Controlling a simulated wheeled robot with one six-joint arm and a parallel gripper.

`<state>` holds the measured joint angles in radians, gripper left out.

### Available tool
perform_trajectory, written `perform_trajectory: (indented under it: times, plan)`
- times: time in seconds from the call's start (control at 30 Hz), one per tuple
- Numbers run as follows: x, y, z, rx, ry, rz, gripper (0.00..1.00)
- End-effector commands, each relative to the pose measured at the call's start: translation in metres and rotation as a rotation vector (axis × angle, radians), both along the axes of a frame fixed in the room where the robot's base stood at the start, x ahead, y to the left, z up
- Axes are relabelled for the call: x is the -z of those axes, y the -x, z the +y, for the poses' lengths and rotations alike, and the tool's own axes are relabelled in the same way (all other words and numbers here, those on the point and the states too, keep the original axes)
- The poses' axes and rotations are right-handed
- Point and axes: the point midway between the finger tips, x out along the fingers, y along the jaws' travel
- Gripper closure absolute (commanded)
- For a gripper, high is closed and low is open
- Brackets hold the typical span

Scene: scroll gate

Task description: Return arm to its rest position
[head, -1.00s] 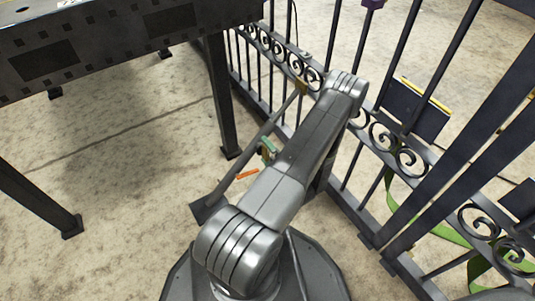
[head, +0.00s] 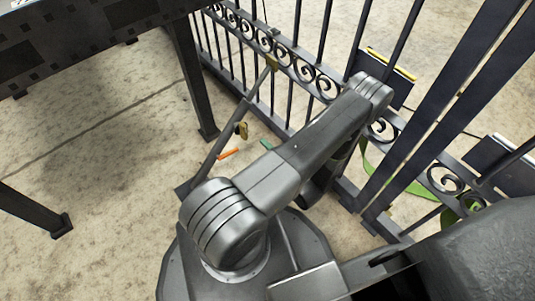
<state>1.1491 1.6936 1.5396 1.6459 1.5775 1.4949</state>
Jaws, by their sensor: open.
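My grey arm (head: 285,175) rises from its round base at the bottom middle of the head view. Its upper link reaches up and right to a ribbed elbow (head: 368,92) in front of the gate. From there the forearm folds down behind the upper link, where a dark part of it (head: 318,190) shows below. My gripper's fingers do not show; the arm hides that end. The dark iron gate (head: 300,68) with scroll work runs from the upper left to the lower right, behind my arm. Whether the arm touches it cannot be told.
A dark table (head: 85,45) stands at the upper left, its legs on the concrete floor. A grey bar (head: 220,140) slants up to the gate. A brass piece (head: 242,130), an orange stick (head: 228,154) and a teal piece (head: 266,145) are near it.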

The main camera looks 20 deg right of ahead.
Motion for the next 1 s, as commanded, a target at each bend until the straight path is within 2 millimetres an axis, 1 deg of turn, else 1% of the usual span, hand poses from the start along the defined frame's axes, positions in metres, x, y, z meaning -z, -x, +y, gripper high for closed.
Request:
perform_trajectory:
  times: [0.17,0.7,0.87,1.0]
  plan:
    - [0.0,0.006,-0.002,0.0,0.0,0.0,0.01]
    - [0.0,0.005,-0.002,-0.001,0.0,0.0,0.01]
    - [0.001,-0.002,0.001,-0.003,0.001,0.0,0.01]
    - [0.001,-0.017,0.007,-0.005,0.001,0.0,0.01]
